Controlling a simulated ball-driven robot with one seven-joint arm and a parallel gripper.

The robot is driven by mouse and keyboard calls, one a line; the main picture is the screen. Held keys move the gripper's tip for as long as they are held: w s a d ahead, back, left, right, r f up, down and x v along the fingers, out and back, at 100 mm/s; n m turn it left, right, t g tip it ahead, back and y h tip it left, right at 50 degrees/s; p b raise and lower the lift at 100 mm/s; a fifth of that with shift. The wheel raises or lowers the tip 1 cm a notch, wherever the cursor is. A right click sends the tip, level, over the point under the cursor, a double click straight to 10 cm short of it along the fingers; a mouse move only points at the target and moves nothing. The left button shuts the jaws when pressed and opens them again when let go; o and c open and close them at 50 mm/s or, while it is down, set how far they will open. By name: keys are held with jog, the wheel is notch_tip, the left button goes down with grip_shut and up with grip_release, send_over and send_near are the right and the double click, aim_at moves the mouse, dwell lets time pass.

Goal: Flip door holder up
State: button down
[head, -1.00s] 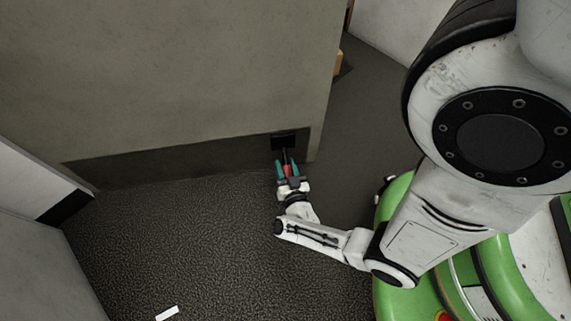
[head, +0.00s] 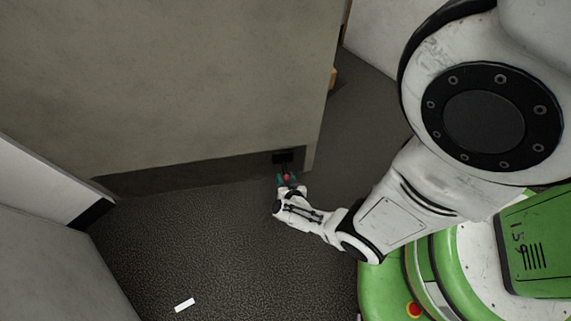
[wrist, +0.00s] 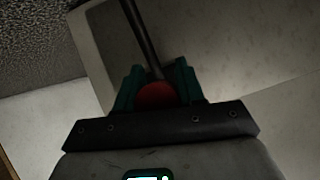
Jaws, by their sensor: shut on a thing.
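The door holder is a dark bracket (head: 283,157) low on the door near its right edge, with a thin dark rod ending in a red tip. My gripper (head: 289,180), with teal fingers, is at the door's foot. In the wrist view the fingers (wrist: 156,88) are shut on the door holder's red tip (wrist: 156,95). The rod (wrist: 140,38) runs from the tip toward the top of that view. The bracket itself is not clear in the wrist view.
The large grey door (head: 180,80) has a darker strip along its bottom. Open dark floor (head: 200,235) lies in front, with a small white strip (head: 184,305) on it. A pale wall (head: 45,180) stands at left. A brown object (head: 333,78) shows beyond the door edge.

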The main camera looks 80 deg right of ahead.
jog(key=shift+r, duration=0.1)
dwell(0.3)
jog(key=c, duration=0.8)
grip_release()
jog(key=shift+p, duration=0.3)
jog(key=p+v, duration=0.5)
jog(key=v, duration=0.5)
jog(key=shift+s+a+r+p, duration=0.1)
jog(key=shift+a+r+p, duration=0.15)
jog(key=shift+r+p, duration=0.1)
